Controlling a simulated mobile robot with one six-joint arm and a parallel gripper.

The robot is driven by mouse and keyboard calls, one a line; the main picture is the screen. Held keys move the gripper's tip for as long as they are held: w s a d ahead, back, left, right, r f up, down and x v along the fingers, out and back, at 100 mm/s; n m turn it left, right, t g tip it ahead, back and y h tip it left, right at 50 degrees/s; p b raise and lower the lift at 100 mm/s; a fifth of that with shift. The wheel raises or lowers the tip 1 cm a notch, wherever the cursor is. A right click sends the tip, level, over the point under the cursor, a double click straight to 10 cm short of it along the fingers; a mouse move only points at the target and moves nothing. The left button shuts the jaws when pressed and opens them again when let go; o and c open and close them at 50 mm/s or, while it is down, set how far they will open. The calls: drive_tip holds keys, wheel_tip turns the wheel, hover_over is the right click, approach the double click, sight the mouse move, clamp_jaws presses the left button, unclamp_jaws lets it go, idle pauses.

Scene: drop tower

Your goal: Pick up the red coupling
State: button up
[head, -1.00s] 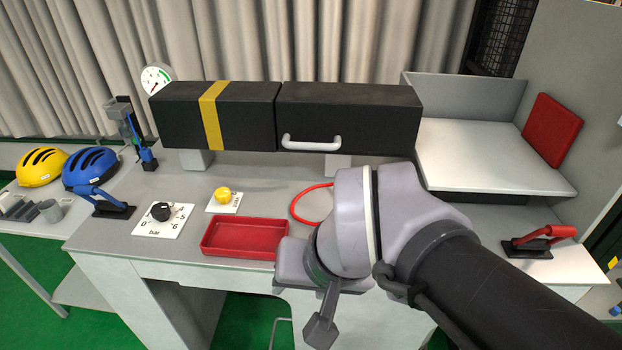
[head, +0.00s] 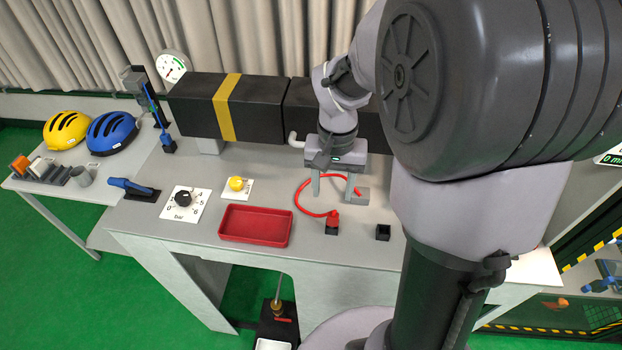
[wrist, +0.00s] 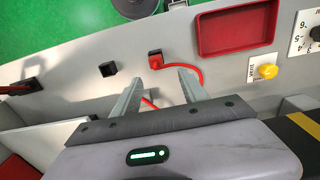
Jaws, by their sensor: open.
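The red coupling (head: 332,216) sits upright on a small black holder near the front edge of the grey bench, with a red hose (head: 298,197) looping from it to the left and back. In the wrist view the coupling (wrist: 155,57) lies just beyond my fingertips, roughly centred between them. My gripper (head: 333,190) is open and empty, pointing down over the hose loop, behind the coupling in the head view. In the wrist view its two fingers (wrist: 160,77) are spread, with part of the hose visible between them. The fingers are apart from the coupling.
A red tray (head: 255,241) lies left of the coupling. An empty black holder (head: 383,232) stands to its right, and a grey block (head: 358,196) by the right finger. A black box (head: 197,105) with a yellow band stands behind. My arm hides the bench's right side.

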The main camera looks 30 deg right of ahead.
sight(333, 215)
drive_tip(key=f, duration=0.3)
drive_tip(key=f+b, duration=0.1)
drive_tip(key=f, duration=0.2)
drive_tip(key=s+f, duration=0.1)
drive_tip(key=f, duration=0.2)
drive_tip(key=shift+d+f, duration=0.15)
drive_tip(key=shift+f, duration=0.2)
drive_tip(key=c, duration=1.1)
